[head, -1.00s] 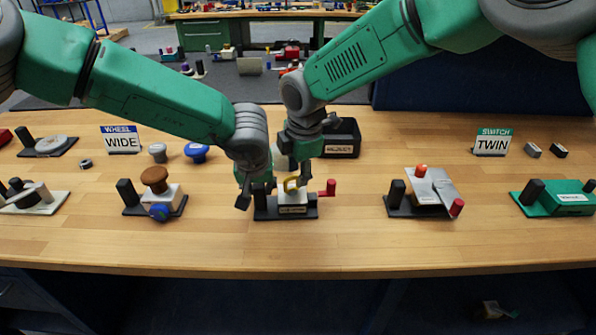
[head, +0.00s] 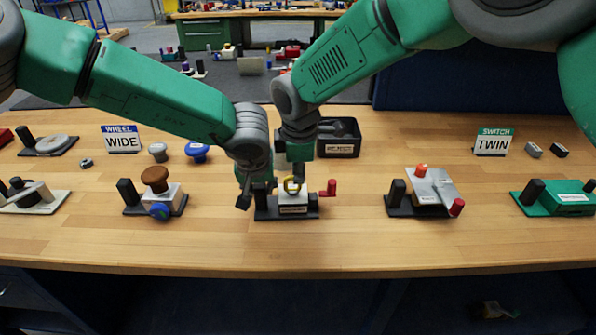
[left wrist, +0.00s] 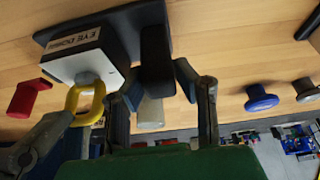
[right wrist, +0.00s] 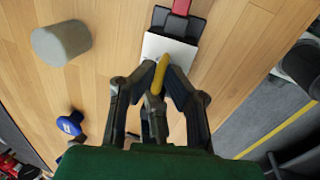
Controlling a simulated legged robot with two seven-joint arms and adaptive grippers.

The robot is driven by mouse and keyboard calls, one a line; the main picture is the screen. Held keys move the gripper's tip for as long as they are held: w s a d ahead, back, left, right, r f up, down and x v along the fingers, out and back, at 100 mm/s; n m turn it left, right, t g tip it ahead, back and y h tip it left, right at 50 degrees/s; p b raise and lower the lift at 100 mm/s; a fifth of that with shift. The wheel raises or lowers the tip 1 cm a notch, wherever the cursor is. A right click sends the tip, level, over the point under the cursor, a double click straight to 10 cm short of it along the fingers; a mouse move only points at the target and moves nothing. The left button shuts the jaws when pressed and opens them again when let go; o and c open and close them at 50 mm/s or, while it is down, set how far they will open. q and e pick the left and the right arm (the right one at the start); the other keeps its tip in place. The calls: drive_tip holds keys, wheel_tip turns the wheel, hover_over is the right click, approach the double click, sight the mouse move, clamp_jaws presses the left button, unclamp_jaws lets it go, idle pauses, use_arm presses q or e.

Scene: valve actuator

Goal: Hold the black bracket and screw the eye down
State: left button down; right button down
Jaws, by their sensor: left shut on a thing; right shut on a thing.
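The yellow eye (head: 292,186) stands on the white block (head: 294,200) of a fixture with a black base (head: 270,214) at the bench's middle. My right gripper (head: 296,174) comes from above and is shut on the eye; the right wrist view shows the yellow eye (right wrist: 172,75) between its fingers (right wrist: 160,84). My left gripper (head: 256,190) is shut on the black bracket (left wrist: 157,60), an upright post beside the white block. The left wrist view shows the eye (left wrist: 86,102) upright on the block. The bracket is mostly hidden in the head view.
A red handle (head: 328,188) sticks out right of the fixture. A black bin (head: 340,140) stands behind. A brown-knob fixture (head: 154,182) is to the left, a grey-plate fixture (head: 432,188) to the right. The bench front is clear.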

sight(298, 202)
use_arm(q)
drive_tip(key=shift+a, duration=0.15)
use_arm(e)
drive_tip(key=shift+s, duration=0.1)
drive_tip(key=c, duration=1.6)
unclamp_jaws()
drive_tip(key=r, duration=0.4)
drive_tip(key=s+r, duration=0.1)
drive_tip(key=r, duration=0.2)
drive_tip(key=s+r, duration=0.1)
drive_tip(key=r, duration=0.3)
drive_tip(key=shift+s+r, duration=0.1)
drive_tip(key=shift+r, duration=0.2)
use_arm(q)
drive_tip(key=c, duration=1.2)
unclamp_jaws()
